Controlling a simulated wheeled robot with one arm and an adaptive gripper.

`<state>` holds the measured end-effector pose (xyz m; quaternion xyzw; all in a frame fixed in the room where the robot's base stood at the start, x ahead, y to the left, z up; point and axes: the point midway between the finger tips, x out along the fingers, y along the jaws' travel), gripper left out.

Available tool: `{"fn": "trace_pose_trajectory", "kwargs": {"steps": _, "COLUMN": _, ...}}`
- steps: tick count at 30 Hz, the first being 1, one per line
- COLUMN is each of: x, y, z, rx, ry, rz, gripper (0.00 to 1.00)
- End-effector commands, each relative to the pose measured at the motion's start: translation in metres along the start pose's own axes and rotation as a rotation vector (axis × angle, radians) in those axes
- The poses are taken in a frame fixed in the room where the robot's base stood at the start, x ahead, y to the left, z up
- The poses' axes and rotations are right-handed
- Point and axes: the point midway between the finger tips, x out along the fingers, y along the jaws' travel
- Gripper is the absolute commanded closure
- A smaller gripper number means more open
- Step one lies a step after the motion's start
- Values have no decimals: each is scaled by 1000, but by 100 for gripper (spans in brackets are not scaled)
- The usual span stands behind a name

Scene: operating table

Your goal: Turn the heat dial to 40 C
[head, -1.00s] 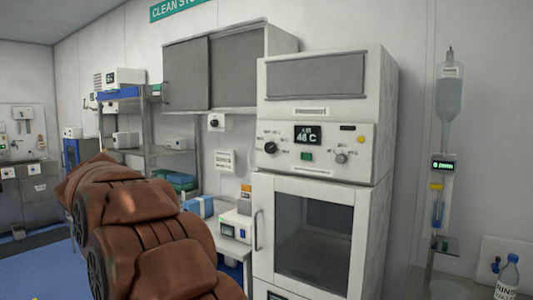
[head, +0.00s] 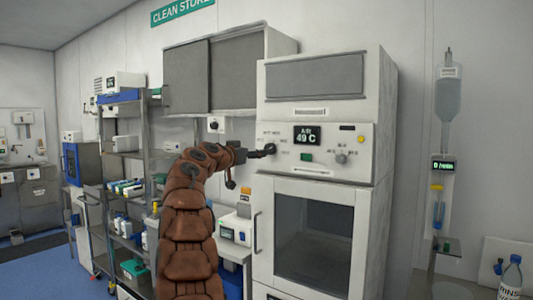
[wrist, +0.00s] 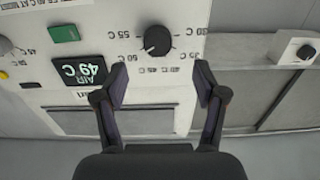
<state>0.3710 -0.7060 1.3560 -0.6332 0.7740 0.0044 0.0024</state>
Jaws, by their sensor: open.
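The heat dial is a black round knob (wrist: 158,41) on the white cabinet's control panel, with a printed scale around it. In the wrist view, which is upside down, its white pointer mark is towards the lower left. My gripper (wrist: 161,76) is open, its two fingers spread on either side below the dial in that view, with nothing between them. The dial appears apart from the fingers. The display (wrist: 82,71) reads AIR 49 C; it also shows in the head view (head: 307,136). In the head view my gripper (head: 262,152) is at the dial and largely hides it.
A grey knob (head: 341,158), a green switch (head: 306,157) and a yellow button (head: 361,140) share the panel. The glass-doored cabinet (head: 313,240) is below. A small box with a black knob (head: 214,125) hangs left. Shelving (head: 123,160) stands behind my arm.

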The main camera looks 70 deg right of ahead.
Motion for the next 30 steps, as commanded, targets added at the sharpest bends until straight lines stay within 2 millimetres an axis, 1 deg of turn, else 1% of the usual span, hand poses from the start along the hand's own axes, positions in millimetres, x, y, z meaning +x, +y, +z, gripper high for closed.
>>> {"fn": "trace_pose_trajectory", "kwargs": {"steps": 3, "x": 7, "y": 3, "z": -2, "rx": 4, "ry": 10, "rz": 11, "gripper": 29}}
{"fn": "trace_pose_trajectory", "kwargs": {"steps": 8, "x": 19, "y": 3, "z": -5, "rx": 3, "ry": 10, "rz": 10, "gripper": 29}}
{"fn": "trace_pose_trajectory", "kwargs": {"steps": 15, "x": 47, "y": 4, "z": -7, "rx": 2, "ry": 10, "rz": 10, "gripper": 29}}
{"fn": "trace_pose_trajectory", "kwargs": {"steps": 21, "x": 66, "y": 5, "z": -7, "rx": 4, "ry": 10, "rz": 11, "gripper": 29}}
{"fn": "trace_pose_trajectory", "kwargs": {"steps": 27, "x": 78, "y": 4, "z": -4, "rx": 3, "ry": 9, "rz": 11, "gripper": 29}}
{"fn": "trace_pose_trajectory", "kwargs": {"steps": 30, "x": 80, "y": 4, "z": -2, "rx": 3, "ry": 8, "rz": 10, "gripper": 29}}
